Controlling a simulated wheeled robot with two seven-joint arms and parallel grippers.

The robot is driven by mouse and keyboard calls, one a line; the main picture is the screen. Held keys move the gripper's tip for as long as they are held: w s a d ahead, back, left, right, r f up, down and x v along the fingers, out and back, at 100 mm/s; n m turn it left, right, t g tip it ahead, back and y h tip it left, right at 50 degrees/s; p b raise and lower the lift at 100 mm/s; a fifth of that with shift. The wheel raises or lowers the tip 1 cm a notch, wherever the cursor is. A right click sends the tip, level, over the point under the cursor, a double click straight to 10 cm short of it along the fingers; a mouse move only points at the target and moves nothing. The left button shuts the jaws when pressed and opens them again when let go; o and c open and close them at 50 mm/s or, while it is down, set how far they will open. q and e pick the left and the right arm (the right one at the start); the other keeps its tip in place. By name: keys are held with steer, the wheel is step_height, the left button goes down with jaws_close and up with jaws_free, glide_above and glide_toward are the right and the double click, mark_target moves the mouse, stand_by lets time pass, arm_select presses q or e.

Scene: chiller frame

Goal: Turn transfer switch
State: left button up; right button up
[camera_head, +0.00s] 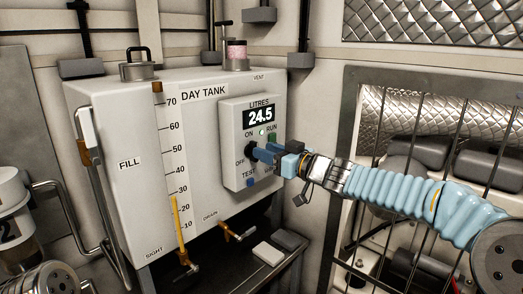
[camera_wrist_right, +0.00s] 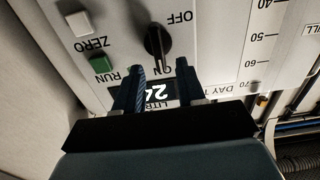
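The transfer switch is a black rotary knob (camera_wrist_right: 157,42) on the grey control panel (camera_head: 231,176) of the day tank. OFF and ON are lettered beside it. In the wrist view, which is upside down, the knob's long grip runs roughly toward ON. My right gripper (camera_wrist_right: 160,67) is open, its two dark fingertips apart near the knob's ON end. I cannot tell whether they touch it. In the head view the right gripper (camera_head: 268,154) reaches the panel from the right, and its fingers partly hide the knob. My left gripper is not in view.
The panel also has a display (camera_head: 259,116) reading 24.5, a green RUN button (camera_head: 272,139) and a blue TEST button (camera_head: 250,182). A white ZERO button (camera_wrist_right: 79,23) shows in the wrist view. Drain taps (camera_head: 232,232) stick out below. A wire grille (camera_head: 400,110) stands at right.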

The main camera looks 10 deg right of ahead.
steer(key=shift+x, duration=1.35)
jaws_close()
